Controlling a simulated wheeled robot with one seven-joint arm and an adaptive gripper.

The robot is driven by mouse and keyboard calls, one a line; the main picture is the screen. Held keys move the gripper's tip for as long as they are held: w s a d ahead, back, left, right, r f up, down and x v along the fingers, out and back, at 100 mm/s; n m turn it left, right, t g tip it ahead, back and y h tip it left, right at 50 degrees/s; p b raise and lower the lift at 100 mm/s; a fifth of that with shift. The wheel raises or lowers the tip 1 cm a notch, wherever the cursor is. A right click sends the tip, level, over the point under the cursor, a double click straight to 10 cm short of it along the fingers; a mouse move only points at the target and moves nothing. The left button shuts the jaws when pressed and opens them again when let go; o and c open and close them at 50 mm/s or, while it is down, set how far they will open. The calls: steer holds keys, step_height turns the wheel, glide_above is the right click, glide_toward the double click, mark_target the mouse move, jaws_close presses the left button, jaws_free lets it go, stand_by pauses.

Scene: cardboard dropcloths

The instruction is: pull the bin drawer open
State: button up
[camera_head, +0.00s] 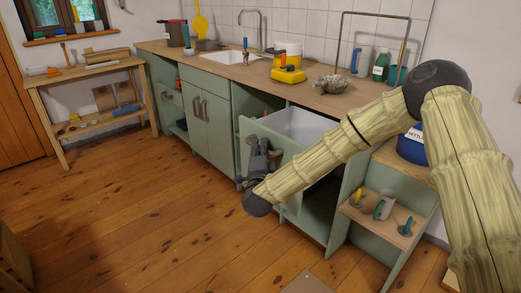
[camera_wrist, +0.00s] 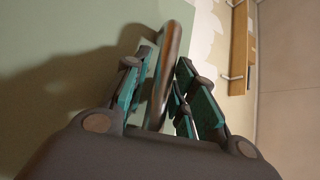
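The bin drawer (camera_head: 293,160) stands out from the counter, open, with a green front and a pale bin (camera_head: 303,124) showing inside. My gripper (camera_head: 262,150) is at the outer face of the drawer front. In the wrist view, the brown metal bar handle (camera_wrist: 172,55) runs between the fingers of my gripper (camera_wrist: 166,78). The fingers are drawn in around the bar and look shut on it; exact contact on the right side is hard to see. The green drawer front (camera_wrist: 70,28) fills the upper left there. My arm hides part of the drawer's right side.
The counter (camera_head: 222,68) with sink runs behind, above a closed cabinet (camera_head: 205,118). A low shelf with a mug (camera_head: 384,206) stands right of the drawer. A wooden bench (camera_head: 92,72) is at far left. The wooden floor (camera_head: 160,215) before the drawer is clear.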

steer(key=shift+s, duration=0.1)
steer(key=s+a+f, duration=0.1)
steer(key=s, duration=1)
steer(key=shift+s+a+f, duration=0.15)
steer(key=shift+s+f, duration=0.15)
steer(key=shift+s, duration=0.05)
steer(key=s+d+f+n+g+y, duration=0.1)
steer(key=s+f+n+g+y, duration=0.2)
steer(key=s+f, duration=0.5)
steer(key=s+d+f+n+g, duration=0.1)
steer(key=s+f+n+g, duration=0.25)
steer(key=f, duration=0.85)
steer(key=s+d+f+n+g+y, duration=0.1)
steer(key=s+f+n+g+y, duration=0.3)
steer(key=f, duration=0.6)
steer(key=s+d+f+n+g+h, duration=0.4)
steer(key=s+f, duration=0.3)
steer(key=s, duration=0.6)
steer(key=s+d+f+n+g, duration=0.1)
steer(key=s+d+f+g, duration=0.1)
steer(key=s+d, duration=0.45)
steer(key=s+d+f+n+g, duration=0.2)
steer(key=s+d+g, duration=0.15)
steer(key=s, duration=0.65)
step_height(320, 180, up, 22)
steer(key=p, duration=2.1)
steer(key=shift+w+d+t+h, duration=0.25)
steer(key=shift+t+h, duration=0.05)
